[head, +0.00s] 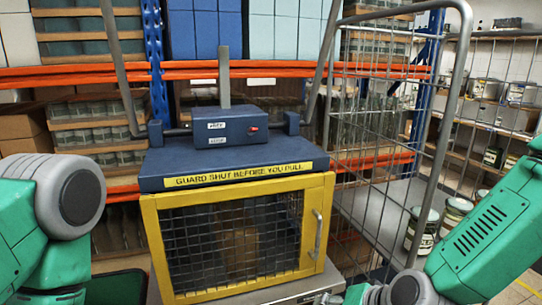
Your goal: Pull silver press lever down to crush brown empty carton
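The press (230,170) stands ahead of me with a blue top and a yellow guard frame (152,240). Its silver lever (121,75) has two long arms that rise from pivots on either side of the top and run out of the upper edge of the view, so the lever is raised. Behind the dark mesh of the guard, a brown carton (240,250) stands upright inside, partly veiled. The guard looks shut, with a silver handle (317,235) at its right. My green arms show at both lower sides, but neither gripper's fingers can be made out.
A wire roll cage (440,130) stands close on the right, with jars (425,228) beyond its bars. Orange and blue racking (90,72) with jars and boxes fills the back. The press top carries the label "GUARD SHUT BEFORE YOU PULL".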

